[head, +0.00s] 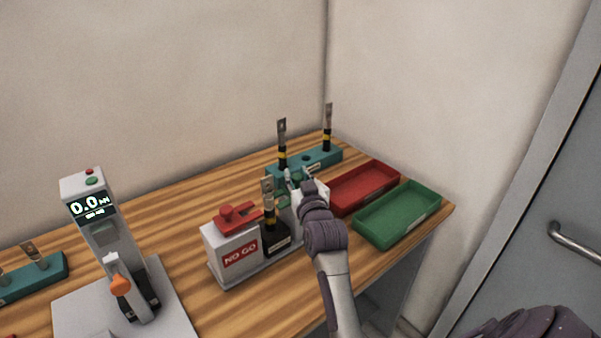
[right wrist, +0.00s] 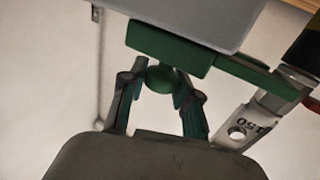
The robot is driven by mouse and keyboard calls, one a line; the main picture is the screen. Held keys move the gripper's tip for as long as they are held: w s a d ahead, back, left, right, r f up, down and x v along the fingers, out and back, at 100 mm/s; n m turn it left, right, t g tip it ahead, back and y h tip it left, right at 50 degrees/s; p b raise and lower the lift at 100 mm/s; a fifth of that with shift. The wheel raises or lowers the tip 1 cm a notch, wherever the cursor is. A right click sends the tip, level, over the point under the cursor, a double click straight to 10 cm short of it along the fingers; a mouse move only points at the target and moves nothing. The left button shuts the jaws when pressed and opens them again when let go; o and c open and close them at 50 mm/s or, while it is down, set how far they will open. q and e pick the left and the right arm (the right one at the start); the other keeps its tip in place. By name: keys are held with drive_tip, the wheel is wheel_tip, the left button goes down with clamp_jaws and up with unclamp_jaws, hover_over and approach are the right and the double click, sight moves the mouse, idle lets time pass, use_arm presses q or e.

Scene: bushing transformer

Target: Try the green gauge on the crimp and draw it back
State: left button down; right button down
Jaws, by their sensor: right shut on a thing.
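The green gauge (right wrist: 165,48) is held by its round knob (right wrist: 160,79) between the two fingers of my right gripper (right wrist: 160,92). In the head view my right gripper (head: 293,181) mostly hides the gauge. In the right wrist view the gauge's flat green arm reaches toward a metal lug marked 150 (right wrist: 250,122); I cannot tell whether they touch. In the head view the lug (head: 268,188) stands upright on a cable with a yellow band in a black holder (head: 276,238). A grey block (right wrist: 205,18) lies close against the gauge. My left gripper is not in view.
A red gauge (head: 238,214) rests on the white NO GO block (head: 237,255), left of the lug. A teal rack (head: 325,157) with upright lugs stands behind. Red (head: 362,187) and green (head: 398,214) trays lie right. A tester reading 0.0 (head: 92,207) stands left.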

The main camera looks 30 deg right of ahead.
sight(299, 180)
drive_tip(key=shift+a, duration=0.15)
drive_tip(key=c, duration=1.3)
unclamp_jaws()
drive_tip(key=o, duration=0.5)
drive_tip(key=shift+w+d, duration=0.1)
drive_tip(key=shift+d, duration=0.25)
drive_tip(key=shift+a, duration=0.15)
drive_tip(key=shift+v, duration=3.8)
drive_tip(key=shift+c, duration=0.2)
